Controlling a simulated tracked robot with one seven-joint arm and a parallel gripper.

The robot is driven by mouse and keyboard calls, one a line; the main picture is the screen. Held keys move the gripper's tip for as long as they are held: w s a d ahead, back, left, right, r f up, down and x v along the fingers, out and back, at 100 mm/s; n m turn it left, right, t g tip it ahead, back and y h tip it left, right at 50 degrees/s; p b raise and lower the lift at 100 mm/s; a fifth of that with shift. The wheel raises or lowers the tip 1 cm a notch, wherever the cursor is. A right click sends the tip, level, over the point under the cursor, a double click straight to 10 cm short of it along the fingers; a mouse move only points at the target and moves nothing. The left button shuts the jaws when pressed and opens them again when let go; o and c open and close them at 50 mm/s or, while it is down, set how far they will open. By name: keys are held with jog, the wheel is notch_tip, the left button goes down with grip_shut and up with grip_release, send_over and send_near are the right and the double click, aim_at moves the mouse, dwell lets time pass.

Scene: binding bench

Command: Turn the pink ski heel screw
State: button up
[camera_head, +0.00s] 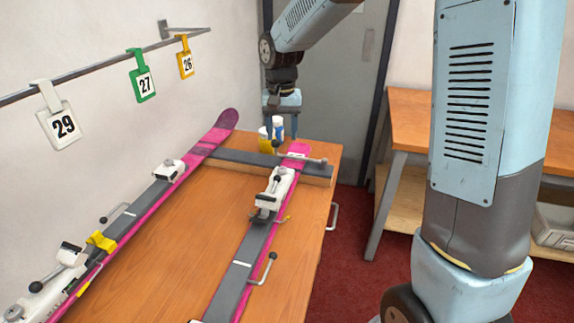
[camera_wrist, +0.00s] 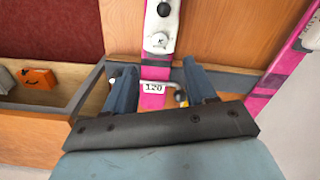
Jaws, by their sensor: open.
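Two pink skis lie on the bench. The right ski (camera_head: 298,150) carries a white binding (camera_head: 275,188) with a dark-knobbed lever; the left ski (camera_head: 215,135) runs along the wall. In the wrist view the near binding shows a round screw head (camera_wrist: 159,40) on its white housing, with a dark ball above it. I cannot tell for sure which screw is the heel screw. My gripper (camera_head: 282,125) is open and empty at the bench's far end; its fingers (camera_wrist: 161,88) stand either side of the tag, apart from the screw.
A grey-topped cross bar (camera_head: 240,157) supports the skis. Clamp rods with ball ends, one by the tag (camera_wrist: 181,96), stick out beside the skis. Number tags (camera_head: 145,85) hang on the wall rail. Bare wood (camera_head: 190,235) lies between the skis.

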aim_at(283, 169)
notch_tip(283, 169, down, 12)
jog(key=shift+r, duration=0.25)
jog(key=shift+c, duration=0.5)
